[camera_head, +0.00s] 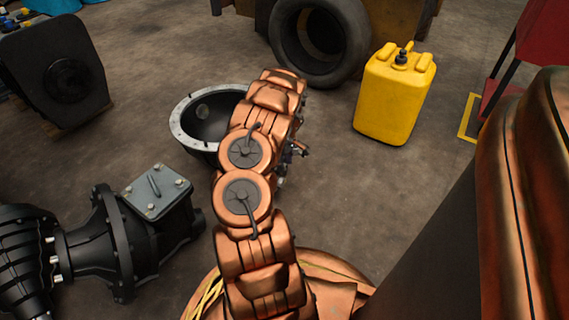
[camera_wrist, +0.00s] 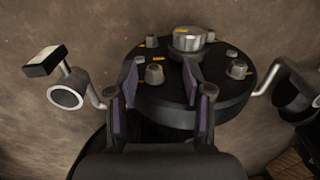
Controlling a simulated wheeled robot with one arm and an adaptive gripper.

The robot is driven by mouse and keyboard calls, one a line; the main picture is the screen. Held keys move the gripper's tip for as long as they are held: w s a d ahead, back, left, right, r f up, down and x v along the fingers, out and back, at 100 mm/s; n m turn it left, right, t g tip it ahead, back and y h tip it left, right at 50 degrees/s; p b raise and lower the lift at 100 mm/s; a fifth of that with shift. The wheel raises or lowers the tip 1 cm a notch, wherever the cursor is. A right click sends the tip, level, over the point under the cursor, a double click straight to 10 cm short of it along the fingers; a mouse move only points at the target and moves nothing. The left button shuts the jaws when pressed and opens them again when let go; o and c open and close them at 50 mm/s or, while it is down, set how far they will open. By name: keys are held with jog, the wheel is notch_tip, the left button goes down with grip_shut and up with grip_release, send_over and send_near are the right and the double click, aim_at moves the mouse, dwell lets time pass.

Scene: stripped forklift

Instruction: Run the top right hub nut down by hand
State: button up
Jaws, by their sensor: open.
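In the wrist view a dark round hub (camera_wrist: 185,105) has a silver cap (camera_wrist: 190,40) at its middle. Several small nuts or studs stand around the cap, with yellow marks beside some. One nut (camera_wrist: 154,73) shows between my fingers in the picture, and another nut (camera_wrist: 237,68) stands on the right of the hub face. I cannot tell which is the top right one. My gripper (camera_wrist: 162,66) is open, its two fingers apart over the hub's near left part. I see no clear contact with the nut. My arm hides the gripper in the head view.
Bent pipe-like parts stand left (camera_wrist: 66,96) and right (camera_wrist: 296,95) of the hub. In the head view are a bowl-shaped housing (camera_head: 178,125), a black gearbox assembly (camera_head: 120,240), a tyre (camera_head: 290,45) and a yellow canister (camera_head: 395,100). Floor between housing and canister is clear.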

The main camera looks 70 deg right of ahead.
notch_tip(320, 180, up, 12)
jog(key=shift+d, duration=0.4)
